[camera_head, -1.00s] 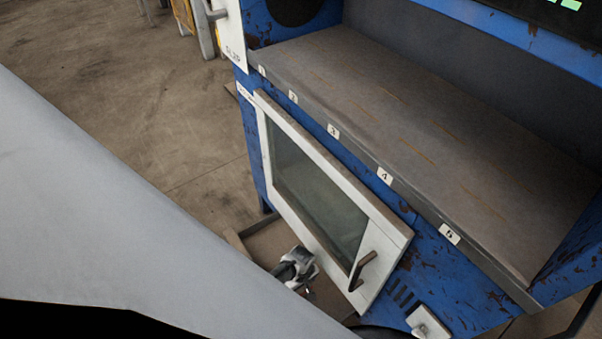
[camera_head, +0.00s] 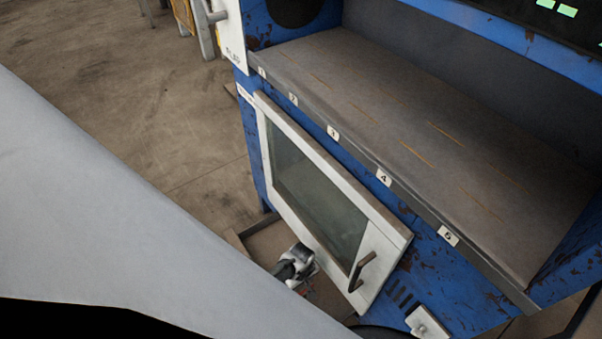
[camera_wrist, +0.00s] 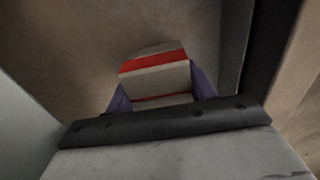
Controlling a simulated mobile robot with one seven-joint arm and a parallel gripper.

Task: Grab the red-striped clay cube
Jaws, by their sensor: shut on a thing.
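The red-striped clay cube (camera_wrist: 156,76) shows in the middle of the wrist view, pale grey with red bands. My gripper (camera_wrist: 160,92) is shut on it, with a bluish finger at its left and right sides. Brown ground lies behind the cube; I cannot tell how far it is from it. In the head view my wrist (camera_head: 295,264) shows low, in front of the cabinet door. Only a small reddish patch shows below it there, too small to make out the cube. My large pale arm link hides the lower left.
A blue, worn cabinet has a white-framed glass door (camera_head: 317,190) with a dark handle (camera_head: 361,272) close to my wrist. Above it is an empty grey shelf (camera_head: 420,120) with numbered labels along its edge. Open concrete floor (camera_head: 110,90) lies to the left.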

